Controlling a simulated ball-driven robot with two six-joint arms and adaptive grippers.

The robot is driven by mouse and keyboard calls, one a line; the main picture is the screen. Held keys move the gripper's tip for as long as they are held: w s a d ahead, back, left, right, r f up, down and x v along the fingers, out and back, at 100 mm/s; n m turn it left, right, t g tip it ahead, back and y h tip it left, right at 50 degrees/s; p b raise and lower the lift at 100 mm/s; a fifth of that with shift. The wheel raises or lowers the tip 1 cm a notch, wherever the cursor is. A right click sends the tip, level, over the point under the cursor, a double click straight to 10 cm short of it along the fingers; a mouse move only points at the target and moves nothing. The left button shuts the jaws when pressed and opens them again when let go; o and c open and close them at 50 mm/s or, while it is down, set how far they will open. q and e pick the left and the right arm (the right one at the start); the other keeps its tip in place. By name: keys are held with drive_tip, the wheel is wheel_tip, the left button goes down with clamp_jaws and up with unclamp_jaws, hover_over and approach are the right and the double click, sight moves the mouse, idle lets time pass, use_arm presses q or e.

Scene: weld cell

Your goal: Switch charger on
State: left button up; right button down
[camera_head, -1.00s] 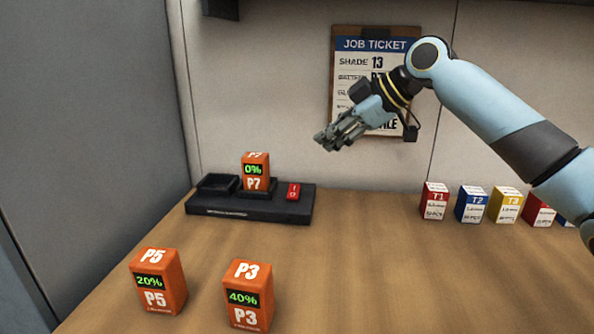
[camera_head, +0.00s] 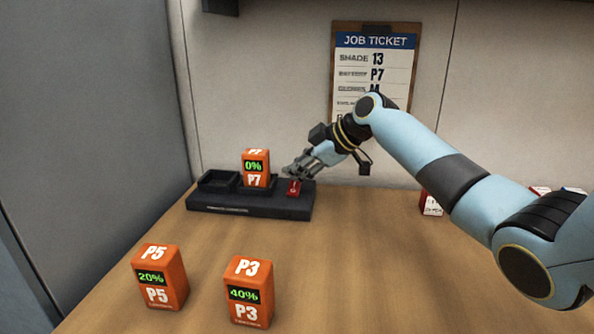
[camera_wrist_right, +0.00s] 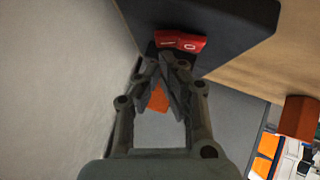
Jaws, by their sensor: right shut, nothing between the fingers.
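The black charger (camera_head: 225,203) sits at the back left of the bench. An orange battery P7 (camera_head: 256,168) stands in its right bay and reads 0%; the left bay (camera_head: 218,179) is empty. The red rocker switch (camera_head: 294,188) is on the charger's right end. My right gripper (camera_head: 288,174) is shut and empty, just above and behind the switch. In the right wrist view the shut fingertips (camera_wrist_right: 165,60) point at the red switch (camera_wrist_right: 180,41), very near it; I cannot tell if they touch. My left gripper is not in view.
Orange batteries P5 (camera_head: 158,278), at 20%, and P3 (camera_head: 247,292), at 40%, stand on the front of the bench. A job ticket (camera_head: 377,58) naming P7 hangs on the back wall. Small boxes (camera_head: 430,204) stand at the right, partly hidden by my arm.

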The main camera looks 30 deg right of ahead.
drive_tip(key=shift+w+f, duration=0.15)
drive_tip(key=shift+f, duration=0.15)
drive_tip(key=shift+d+f, duration=0.1)
